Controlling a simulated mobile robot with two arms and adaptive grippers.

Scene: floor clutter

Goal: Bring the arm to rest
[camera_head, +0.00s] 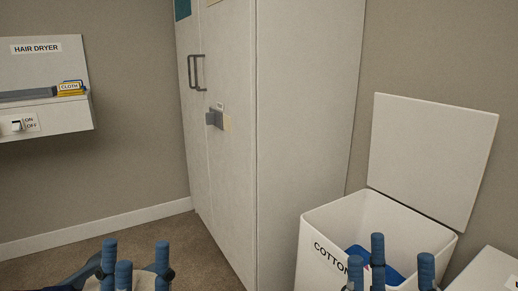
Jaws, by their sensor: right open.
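My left gripper (138,264) shows at the bottom left, its blue fingers pointing up and spread apart with nothing seen between them. My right gripper (396,264) shows at the bottom right, also with blue fingers upright and spread apart. It appears in front of the white bin marked COTTON (325,262). The bin's lid (433,150) is up, and a blue item (396,277) shows inside, partly hidden behind the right gripper's fingers. The lower parts of both grippers are cut off by the frame edge.
A tall white cabinet (305,120) stands in the middle, its doors closed. Another white container (490,272) is at the right edge. Brown floor (180,238) lies clear at the left.

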